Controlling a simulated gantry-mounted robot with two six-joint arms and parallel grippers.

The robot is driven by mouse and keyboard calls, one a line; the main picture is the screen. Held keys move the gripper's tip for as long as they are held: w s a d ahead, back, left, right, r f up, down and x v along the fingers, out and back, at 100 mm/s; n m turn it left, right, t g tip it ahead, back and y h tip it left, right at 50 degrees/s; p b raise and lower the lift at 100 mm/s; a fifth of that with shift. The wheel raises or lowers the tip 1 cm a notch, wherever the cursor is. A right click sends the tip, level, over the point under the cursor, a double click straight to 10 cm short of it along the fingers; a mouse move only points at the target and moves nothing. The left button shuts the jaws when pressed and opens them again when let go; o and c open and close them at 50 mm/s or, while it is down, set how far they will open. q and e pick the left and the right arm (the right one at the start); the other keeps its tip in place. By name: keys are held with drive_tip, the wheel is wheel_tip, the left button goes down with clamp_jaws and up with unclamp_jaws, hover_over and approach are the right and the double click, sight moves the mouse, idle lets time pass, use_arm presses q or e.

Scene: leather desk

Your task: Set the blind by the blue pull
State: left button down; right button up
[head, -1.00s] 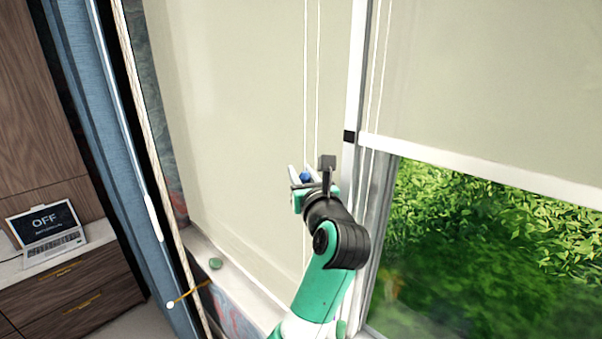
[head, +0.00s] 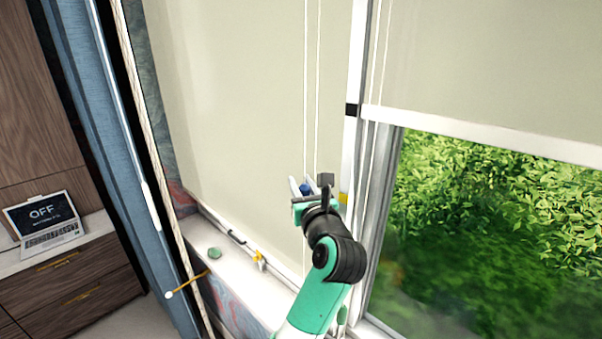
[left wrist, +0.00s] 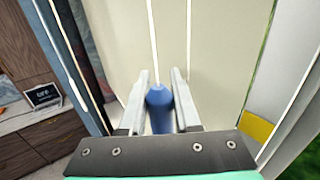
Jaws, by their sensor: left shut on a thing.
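My left gripper (head: 305,188) is shut on the blue pull (head: 305,187), in front of the pale blind. In the left wrist view the blue pull (left wrist: 158,110) stands between the two light fingers, its cord running upward. A pale blind (head: 235,110) hangs on the left, with thin cords (head: 306,90) before it. Another blind (head: 500,60) on the right ends in a white bottom rail (head: 480,132), with greenery below. A black band (head: 351,110) on the white post is about level with this rail. A yellow band (head: 344,198) is lower, beside my gripper. My right gripper is not in view.
The sill (head: 232,262) holds a green stone (head: 214,253) and a small yellow object (head: 259,259). A blue curtain (head: 110,130) and a rope (head: 150,150) hang at left. A laptop (head: 45,222) sits on a wooden cabinet (head: 70,280).

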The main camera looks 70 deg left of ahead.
use_arm(q)
drive_tip(key=shift+f, duration=0.6)
drive_tip(key=c, duration=0.9)
unclamp_jaws()
drive_tip(key=shift+r, duration=0.1)
drive_tip(key=shift+d, duration=0.1)
drive_tip(key=d, duration=0.3)
drive_tip(key=s+d+b, duration=0.1)
drive_tip(key=d, duration=0.3)
drive_tip(key=s+d, duration=0.1)
drive_tip(key=d, duration=0.3)
drive_tip(key=shift+d+b, duration=0.2)
drive_tip(key=shift+b, duration=0.2)
